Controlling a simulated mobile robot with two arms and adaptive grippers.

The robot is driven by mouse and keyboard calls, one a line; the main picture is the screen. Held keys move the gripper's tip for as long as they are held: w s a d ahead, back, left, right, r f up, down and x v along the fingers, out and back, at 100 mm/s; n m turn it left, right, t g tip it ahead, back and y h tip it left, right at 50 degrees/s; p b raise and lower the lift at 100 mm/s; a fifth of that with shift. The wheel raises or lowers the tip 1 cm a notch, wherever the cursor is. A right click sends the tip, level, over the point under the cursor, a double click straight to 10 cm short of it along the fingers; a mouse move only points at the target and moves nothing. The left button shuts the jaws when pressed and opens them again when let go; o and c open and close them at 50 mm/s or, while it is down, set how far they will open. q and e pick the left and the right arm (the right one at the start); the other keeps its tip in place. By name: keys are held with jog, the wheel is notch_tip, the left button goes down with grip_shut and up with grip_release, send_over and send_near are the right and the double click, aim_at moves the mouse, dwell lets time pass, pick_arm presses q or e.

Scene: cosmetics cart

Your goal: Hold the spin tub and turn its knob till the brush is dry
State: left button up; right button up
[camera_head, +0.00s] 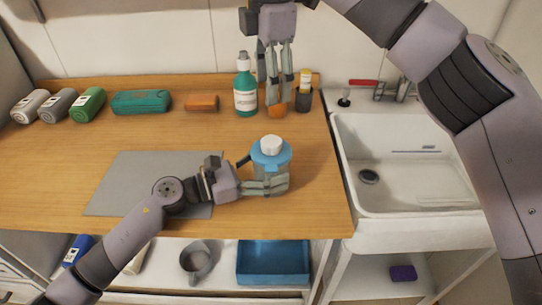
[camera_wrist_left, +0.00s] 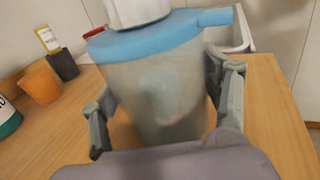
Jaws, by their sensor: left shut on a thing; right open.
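The spin tub (camera_head: 272,174) stands upright on the wooden counter, with a cloudy body, a light blue lid (camera_head: 271,152) and a white knob (camera_head: 271,144) on top. My left gripper (camera_head: 265,187) is shut around the tub's body from the left. In the left wrist view the tub (camera_wrist_left: 158,90) fills the space between the fingers, and a blue spout juts right from its lid. The brush cannot be made out through the cloudy wall. My right gripper (camera_head: 279,95) is open, pointing down over the back of the counter, in front of the wall and away from the knob.
An orange cup (camera_head: 277,111) is just below my right gripper, between a green bottle (camera_head: 245,90) and a dark cup (camera_head: 303,100). A grey mat (camera_head: 115,180) lies left of the tub. A sink (camera_head: 405,165) is at the right.

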jog(key=w+a+r+n+t+y, duration=0.2)
jog(key=w+a+r+t, duration=0.1)
jog(key=w+r+t, duration=0.5)
jog(key=w+a+r+n+t+y, duration=0.1)
jog(key=w+a+r+n+t, duration=0.2)
jog(key=w+r+t, duration=0.5)
jog(key=s+a+r+n+g+y, duration=0.35)
jog(key=a+r+n+y, duration=0.85)
jog(key=n, duration=0.6)
jog(key=s+a+f+n+g+y, duration=0.3)
jog(key=s+a+f+n+g, duration=0.15)
jog(key=s+n+g, duration=0.5)
jog(key=n+g+h, duration=0.4)
jog(key=n+h, duration=0.9)
jog(key=h, duration=0.5)
send_over(271, 140)
notch_tip(271, 140, down, 24)
notch_tip(271, 140, down, 11)
jog(key=shift+f, duration=0.1)
